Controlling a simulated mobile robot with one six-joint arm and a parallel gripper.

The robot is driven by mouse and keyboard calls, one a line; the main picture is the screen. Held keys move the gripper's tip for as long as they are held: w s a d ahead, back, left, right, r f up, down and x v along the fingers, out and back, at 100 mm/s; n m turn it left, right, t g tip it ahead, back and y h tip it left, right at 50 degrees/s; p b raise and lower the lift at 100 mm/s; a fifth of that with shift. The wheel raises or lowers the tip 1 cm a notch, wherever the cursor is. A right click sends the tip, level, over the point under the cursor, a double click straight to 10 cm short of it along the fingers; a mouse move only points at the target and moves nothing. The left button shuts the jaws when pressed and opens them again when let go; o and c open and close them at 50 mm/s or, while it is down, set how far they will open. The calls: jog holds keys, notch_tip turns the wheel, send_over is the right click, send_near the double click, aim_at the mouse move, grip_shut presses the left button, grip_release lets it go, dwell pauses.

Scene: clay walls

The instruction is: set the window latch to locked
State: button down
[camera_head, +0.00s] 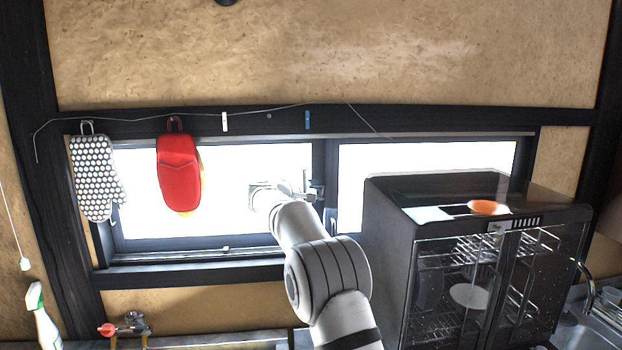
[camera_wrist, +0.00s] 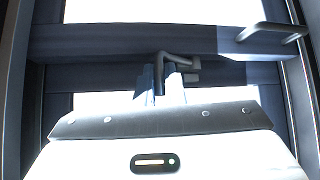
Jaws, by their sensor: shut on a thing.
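The window latch (camera_wrist: 176,57) is a dark, bent lever on the dark window frame bar, in the upper middle of the wrist view. It also shows small in the head view (camera_head: 314,190), at the middle post of the window. My gripper (camera_wrist: 164,88) is shut on the latch lever, whose bent arm runs down between the two pale fingers. In the head view my gripper (camera_head: 290,189) reaches the post from the left. The arm partly hides the contact there, and I cannot tell the latch's exact angle.
A grey bar handle (camera_wrist: 272,30) shows at upper right in the wrist view.

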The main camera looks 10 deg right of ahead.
jog(key=shift+r, duration=0.1)
dwell(0.3)
jog(key=c, duration=1.5)
grip_release()
jog(key=shift+s+a, duration=0.1)
jog(key=shift+a, duration=0.05)
jog(key=b+v, duration=0.3)
jog(key=v, duration=0.4)
jog(key=shift+s, duration=0.15)
